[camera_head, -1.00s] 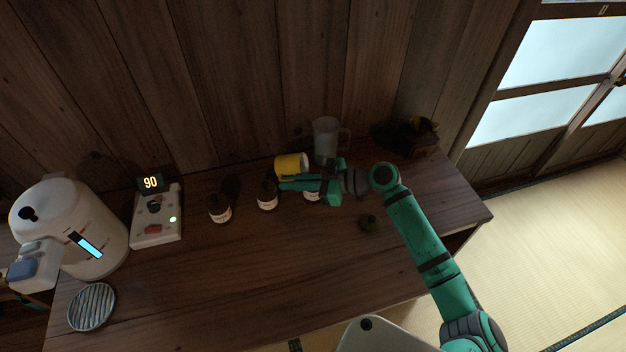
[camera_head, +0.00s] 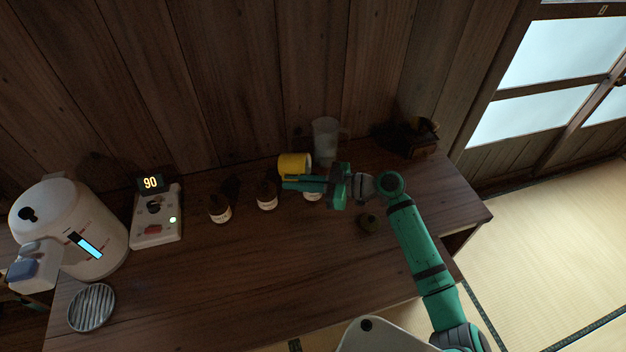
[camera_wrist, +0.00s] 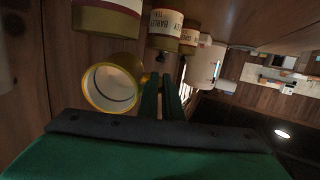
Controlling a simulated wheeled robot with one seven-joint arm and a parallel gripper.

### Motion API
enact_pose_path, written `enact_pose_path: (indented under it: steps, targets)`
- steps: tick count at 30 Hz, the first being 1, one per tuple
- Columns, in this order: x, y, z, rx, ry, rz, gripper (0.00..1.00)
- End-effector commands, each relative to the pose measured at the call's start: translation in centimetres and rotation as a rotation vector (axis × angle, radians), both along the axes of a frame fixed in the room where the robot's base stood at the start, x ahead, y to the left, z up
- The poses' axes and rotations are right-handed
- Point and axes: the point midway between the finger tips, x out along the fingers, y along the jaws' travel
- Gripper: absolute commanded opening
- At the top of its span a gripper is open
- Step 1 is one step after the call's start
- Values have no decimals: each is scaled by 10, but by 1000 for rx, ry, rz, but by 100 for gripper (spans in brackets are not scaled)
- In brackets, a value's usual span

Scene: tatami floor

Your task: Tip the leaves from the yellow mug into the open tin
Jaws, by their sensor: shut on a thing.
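The yellow mug (camera_head: 294,165) is tilted on its side at my gripper (camera_head: 286,184), above the back of the counter. In the wrist view the mug (camera_wrist: 92,98) shows its pale inside beside the fingers (camera_wrist: 162,82). My gripper is shut on the mug, seemingly by its handle, though the grip is mostly hidden. I see no leaves in the mug. A labelled tin (camera_head: 312,196) is partly hidden under my gripper; I cannot tell whether it is open. Two more dark-topped tins stand to its left, the near one (camera_head: 267,196) and the far one (camera_head: 219,208).
A clear jug (camera_head: 325,140) stands behind the mug by the wall. A small dark round piece (camera_head: 368,222) lies near my arm. A control box (camera_head: 157,218), a white kettle (camera_head: 72,225) and a ridged disc (camera_head: 91,307) are at left. The front counter is clear.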

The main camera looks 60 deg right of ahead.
Motion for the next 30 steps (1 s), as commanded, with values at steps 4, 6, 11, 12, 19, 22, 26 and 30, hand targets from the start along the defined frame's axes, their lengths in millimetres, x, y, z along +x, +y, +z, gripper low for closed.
enact_pose_path:
  steps: [4,6,11,12,19,22,26,30]
  targets:
    - [0,0,1,8,-21,0,0]
    - [-1,0,1,11,-29,0,0]
    - [-1,-1,2,17,-50,-1,0]
    - [-2,-1,2,19,-56,0,0]
    - [-2,0,2,29,-84,0,0]
    - [-3,-1,3,33,-98,0,0]
    - [-3,-1,3,40,-113,0,0]
    - [-4,-2,4,45,-133,-1,0]
